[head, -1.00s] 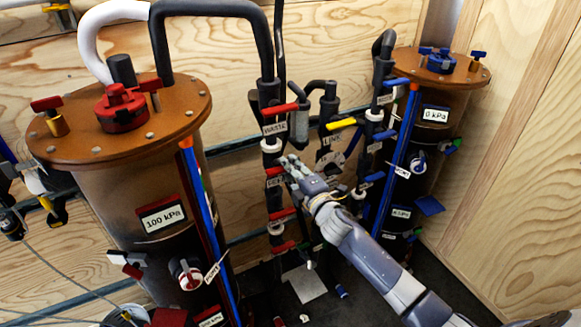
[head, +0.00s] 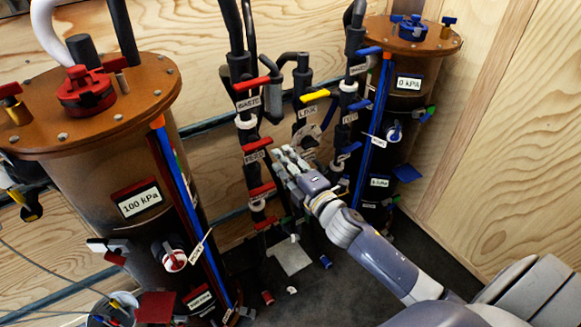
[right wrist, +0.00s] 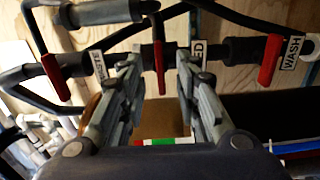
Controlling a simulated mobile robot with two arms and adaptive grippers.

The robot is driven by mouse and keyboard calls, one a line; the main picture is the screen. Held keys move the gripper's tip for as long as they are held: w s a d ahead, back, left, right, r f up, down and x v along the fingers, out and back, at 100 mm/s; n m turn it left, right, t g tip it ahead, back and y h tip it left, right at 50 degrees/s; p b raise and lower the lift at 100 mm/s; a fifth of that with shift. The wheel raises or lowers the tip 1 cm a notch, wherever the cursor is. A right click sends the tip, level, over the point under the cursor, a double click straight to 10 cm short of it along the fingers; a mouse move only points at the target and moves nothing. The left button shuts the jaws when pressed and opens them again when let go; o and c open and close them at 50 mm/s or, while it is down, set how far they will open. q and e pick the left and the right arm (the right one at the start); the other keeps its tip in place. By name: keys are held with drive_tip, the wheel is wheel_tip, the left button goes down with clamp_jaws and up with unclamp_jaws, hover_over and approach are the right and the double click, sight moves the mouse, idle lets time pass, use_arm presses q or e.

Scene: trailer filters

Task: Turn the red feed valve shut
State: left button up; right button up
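The red feed valve handle (head: 257,145) sits on a black vertical pipe above a FEED label (head: 255,157). In the right wrist view the red handle (right wrist: 158,68) lies across the pipe, framed between my fingers, and one finger covers part of its label. My right gripper (head: 284,152) is open, just right of the handle in the head view. Its open fingers (right wrist: 158,78) also show in the right wrist view. I see no clear contact with the handle. My left gripper is not in view.
Similar red handles sit close by: WASTE (head: 250,83) above and WASH (right wrist: 270,60) on the other side. A yellow link handle (head: 315,95) and blue-handled valves stand to the right. A 100 kPa tank (head: 90,150) and a 0 kPa tank (head: 415,65) flank the pipes.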

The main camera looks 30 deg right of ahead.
drive_tip(key=shift+s+d, duration=0.1)
drive_tip(key=shift+s, duration=1.2)
drive_tip(key=s+d+f+m+g+h, duration=0.1)
drive_tip(key=s+f+m+g, duration=0.3)
drive_tip(key=f, duration=0.9)
drive_tip(key=s+d+f+m+g, duration=0.15)
drive_tip(key=s+f, duration=0.35)
drive_tip(key=f, duration=0.7)
drive_tip(key=s+f+m+g+h, duration=0.1)
drive_tip(key=s+f+m+g, duration=0.3)
drive_tip(key=f, duration=0.9)
drive_tip(key=s+a+f+m+g, duration=0.2)
drive_tip(key=s+f, duration=0.4)
drive_tip(key=s, duration=0.5)
drive_tip(key=s+a+f+m+g, duration=0.2)
drive_tip(key=s+f, duration=0.5)
drive_tip(key=s, duration=0.5)
drive_tip(key=s+a+f+m+g, duration=0.2)
drive_tip(key=s+f, duration=0.4)
drive_tip(key=s, duration=0.6)
drive_tip(key=shift+a+f+m+g, duration=0.35)
drive_tip(key=shift+a+g, duration=0.15)
drive_tip(key=shift+g, duration=0.25)
drive_tip(key=shift+r, duration=0.1)
